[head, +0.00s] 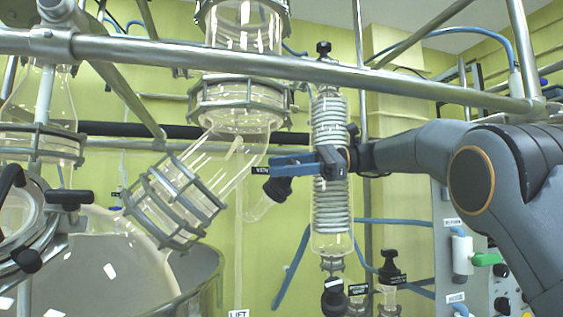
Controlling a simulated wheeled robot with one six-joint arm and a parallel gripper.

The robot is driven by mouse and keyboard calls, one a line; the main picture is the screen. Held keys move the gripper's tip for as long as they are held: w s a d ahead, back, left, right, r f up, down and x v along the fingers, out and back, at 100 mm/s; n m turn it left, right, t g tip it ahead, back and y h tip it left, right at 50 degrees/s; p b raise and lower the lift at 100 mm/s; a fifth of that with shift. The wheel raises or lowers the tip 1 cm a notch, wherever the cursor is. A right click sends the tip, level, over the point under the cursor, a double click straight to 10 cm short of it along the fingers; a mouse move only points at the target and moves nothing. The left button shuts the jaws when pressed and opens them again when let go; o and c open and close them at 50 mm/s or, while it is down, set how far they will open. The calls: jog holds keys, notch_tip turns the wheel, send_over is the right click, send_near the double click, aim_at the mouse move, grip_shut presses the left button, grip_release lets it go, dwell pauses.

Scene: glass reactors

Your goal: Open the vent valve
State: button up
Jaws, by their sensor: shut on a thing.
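The vent valve shows as a black knob (278,188) on a short angled glass side arm, beside a small black label (262,170) that seems to read VENT. My gripper (282,168) reaches in from the right, across the coil condenser, with its blue fingers pointing left. The fingers are shut on the black knob, whose lower part shows beneath them. The fingers hide the upper part of the knob, and I cannot tell how far it is turned.
A glass condenser (331,215) with a coil stands upright by my gripper. A metal rail (400,82) crosses above my arm. A clamped glass elbow (235,150) is on the left. Another black-knobbed valve (391,268) and a green-handled valve (487,259) are at the lower right.

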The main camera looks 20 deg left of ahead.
dwell(0.3)
jog(key=o, duration=1.1)
jog(key=shift+s, duration=0.1)
jog(key=shift+c, duration=0.2)
jog(key=shift+m+b, duration=0.3)
jog(key=shift+b, duration=0.15)
